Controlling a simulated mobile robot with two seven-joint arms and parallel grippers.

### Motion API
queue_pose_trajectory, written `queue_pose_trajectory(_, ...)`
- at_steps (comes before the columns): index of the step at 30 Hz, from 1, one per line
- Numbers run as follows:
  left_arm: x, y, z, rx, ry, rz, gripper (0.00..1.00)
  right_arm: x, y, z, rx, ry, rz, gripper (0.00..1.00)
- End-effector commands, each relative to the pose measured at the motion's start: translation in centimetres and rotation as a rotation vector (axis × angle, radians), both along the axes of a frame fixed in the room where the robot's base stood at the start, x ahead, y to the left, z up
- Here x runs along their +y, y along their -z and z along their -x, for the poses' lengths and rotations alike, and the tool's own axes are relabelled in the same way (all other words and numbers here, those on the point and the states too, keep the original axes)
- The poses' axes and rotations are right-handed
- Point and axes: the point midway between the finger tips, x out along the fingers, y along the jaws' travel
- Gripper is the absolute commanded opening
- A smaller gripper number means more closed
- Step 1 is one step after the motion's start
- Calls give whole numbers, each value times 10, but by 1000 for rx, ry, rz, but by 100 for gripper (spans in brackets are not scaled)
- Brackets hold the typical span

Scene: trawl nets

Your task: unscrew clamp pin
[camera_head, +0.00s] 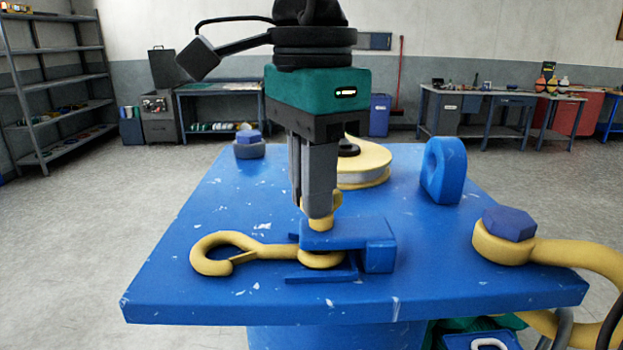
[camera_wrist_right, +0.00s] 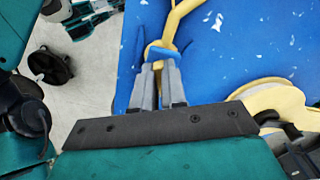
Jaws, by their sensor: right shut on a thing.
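A blue clamp (camera_head: 345,235) stands on the blue table, and a yellow hook (camera_head: 225,255) has its eye end in the clamp. The yellow clamp pin (camera_head: 321,224) rises from the clamp's top, its upper part mostly hidden by the fingers. My right gripper (camera_head: 318,208) points straight down and is shut on the pin's head. In the right wrist view the two grey fingers (camera_wrist_right: 160,85) close around the yellow pin (camera_wrist_right: 158,65), with the hook (camera_wrist_right: 168,32) beyond the clamp.
The blue table (camera_head: 190,285) also carries a yellow pulley wheel (camera_head: 365,168) behind the gripper, an upright blue ring (camera_head: 443,170), a bolted yellow fitting (camera_head: 505,238) at right and a blue bolt (camera_head: 249,142) at back left.

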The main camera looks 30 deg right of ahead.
Motion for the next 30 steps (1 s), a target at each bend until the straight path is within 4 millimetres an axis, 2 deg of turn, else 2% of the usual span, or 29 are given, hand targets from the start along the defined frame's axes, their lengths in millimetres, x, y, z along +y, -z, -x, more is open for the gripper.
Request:
queue_pose_trajectory(1,0,0,-1,-1,0,0,43,0,5,2,14,-17,3,0)
queue_pose_trajectory(20,0,0,-1,-2,0,0,43,0,5,3,13,-70,3,0)
queue_pose_trajectory(21,0,0,-1,-2,0,0,43,0,4,3,13,-70,3,12)
queue_pose_trajectory(29,0,0,0,0,0,0,43,0,3,2,7,-68,2,37)
queue_pose_trajectory(30,0,0,0,0,0,0,43,0,2,2,6,-68,2,37)
